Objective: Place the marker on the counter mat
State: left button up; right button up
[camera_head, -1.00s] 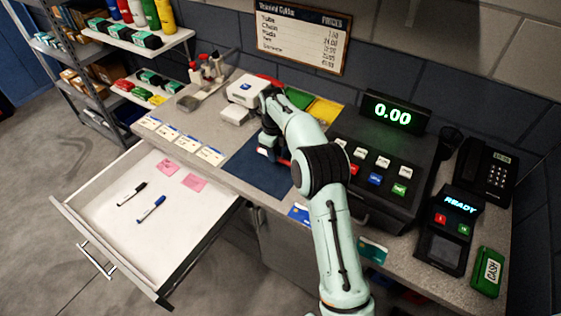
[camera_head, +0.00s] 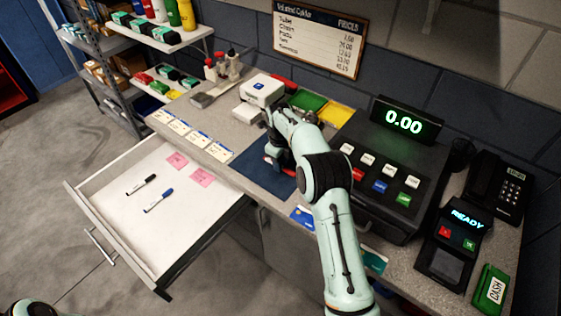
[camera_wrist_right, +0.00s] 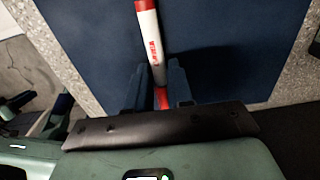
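A white marker with red ends (camera_wrist_right: 149,35) is between the fingers of my right gripper (camera_wrist_right: 160,82) in the right wrist view. The fingers press close on both its sides. In the head view my right gripper (camera_head: 277,160) is low over the dark blue counter mat (camera_head: 252,174), mostly hidden by my arm. The mat also fills most of the wrist view (camera_wrist_right: 90,38). I cannot tell whether the marker touches the mat. A black marker (camera_head: 141,185) and a blue marker (camera_head: 158,201) lie in the open drawer.
The open drawer (camera_head: 190,232) juts out left of the counter, with pink notes (camera_head: 202,177) inside. A cash register (camera_head: 385,185) stands right of the mat. White boxes (camera_head: 262,90) and green and yellow trays (camera_head: 308,101) are behind it. Cards (camera_head: 192,139) lie left.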

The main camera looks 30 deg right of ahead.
jog(key=shift+o, duration=1.2)
notch_tip(320, 180, up, 12)
jog(key=shift+r, duration=0.2)
jog(key=shift+s+a+f, duration=0.1)
jog(key=shift+a, duration=0.05)
